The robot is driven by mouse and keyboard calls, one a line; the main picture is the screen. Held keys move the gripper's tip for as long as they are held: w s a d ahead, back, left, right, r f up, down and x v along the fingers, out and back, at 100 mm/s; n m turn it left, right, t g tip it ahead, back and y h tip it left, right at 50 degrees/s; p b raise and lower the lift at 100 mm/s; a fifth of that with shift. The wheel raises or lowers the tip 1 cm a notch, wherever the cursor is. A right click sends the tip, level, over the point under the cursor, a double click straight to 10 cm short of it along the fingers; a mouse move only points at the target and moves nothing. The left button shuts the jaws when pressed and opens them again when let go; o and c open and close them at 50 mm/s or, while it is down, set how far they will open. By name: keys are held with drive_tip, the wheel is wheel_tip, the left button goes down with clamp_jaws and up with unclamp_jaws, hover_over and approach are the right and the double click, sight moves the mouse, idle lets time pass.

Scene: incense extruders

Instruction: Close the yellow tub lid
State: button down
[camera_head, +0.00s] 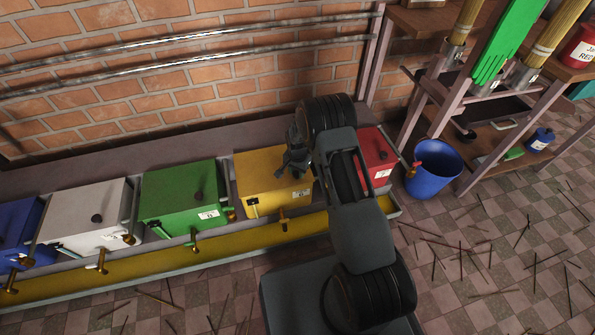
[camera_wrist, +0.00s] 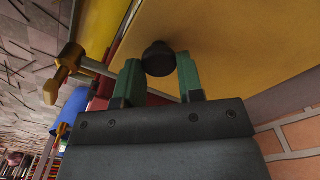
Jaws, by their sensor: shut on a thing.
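The yellow tub (camera_head: 246,203) stands in the row between the green and red tubs. Its yellow lid (camera_head: 257,167) appears to lie flat across the top, though my arm hides the right part. My gripper (camera_head: 283,172) is over the lid. In the wrist view, the green fingertips of my gripper (camera_wrist: 159,78) are on either side of the lid's dark round knob (camera_wrist: 158,58) and shut on it. The yellow lid (camera_wrist: 225,40) fills the upper right there. Any small gap under the lid cannot be told.
The green tub (camera_head: 183,194), white tub (camera_head: 84,215) and red tub (camera_head: 377,160) share a yellow trough (camera_head: 150,277). A brick wall (camera_head: 200,80) with metal pipes is behind. A blue bucket (camera_head: 436,175) and shelf stand right. Loose sticks lie on the tiled floor.

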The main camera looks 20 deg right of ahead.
drive_tip(key=shift+s, duration=0.3)
drive_tip(key=c, duration=1)
unclamp_jaws()
drive_tip(key=shift+a, duration=0.1)
drive_tip(key=shift+o, duration=1.3)
drive_tip(key=shift+w+r, duration=0.1)
wheel_tip(320, 180, up, 14)
drive_tip(key=p, duration=0.5)
drive_tip(key=shift+f, duration=0.2)
drive_tip(key=s+r+n+p, duration=0.25)
drive_tip(key=r+p, duration=0.65)
drive_tip(key=r, duration=1)
drive_tip(key=s+r+n+t+p, duration=0.1)
drive_tip(key=s+r+n+p, duration=0.1)
drive_tip(key=s+r+p, duration=0.5)
drive_tip(key=s+r+n+t+p, duration=0.1)
drive_tip(key=s+r+p, duration=0.6)
drive_tip(key=r, duration=0.9)
drive_tip(key=s+r+n+t+p, duration=0.1)
drive_tip(key=s+r+n+p, duration=0.2)
drive_tip(key=s+r+p, duration=0.4)
drive_tip(key=v, duration=0.6)
drive_tip(key=shift+a, duration=0.2)
